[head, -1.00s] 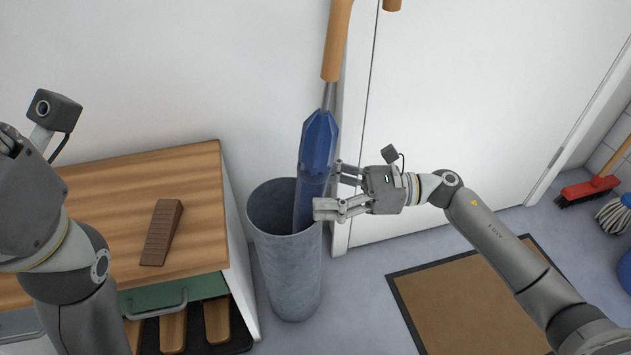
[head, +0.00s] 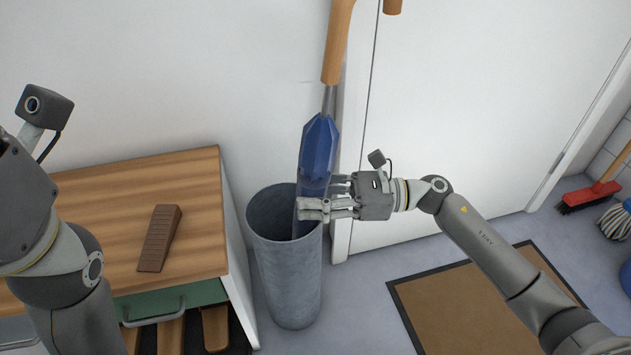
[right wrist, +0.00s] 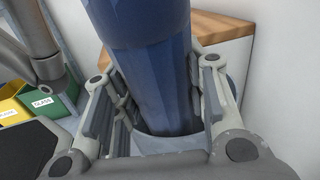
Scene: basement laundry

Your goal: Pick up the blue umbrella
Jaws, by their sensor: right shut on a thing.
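The blue umbrella (head: 318,148) stands nearly upright in a grey bin (head: 287,275), its wooden handle (head: 338,40) pointing up by the wall. Its lower end is hidden inside the bin. My right gripper (head: 318,196) comes in from the right and is shut on the umbrella just above the bin's rim. In the right wrist view the blue umbrella (right wrist: 155,75) stands between the two fingers. My left gripper is cut off at the left edge of the head view, and its fingers do not show.
A wooden-topped cabinet (head: 95,215) stands left of the bin, with a brown wedge (head: 160,238) on top. A white door (head: 480,90) is behind my right arm. A brown mat (head: 480,305) lies on the floor, and a red brush (head: 590,196) is at the far right.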

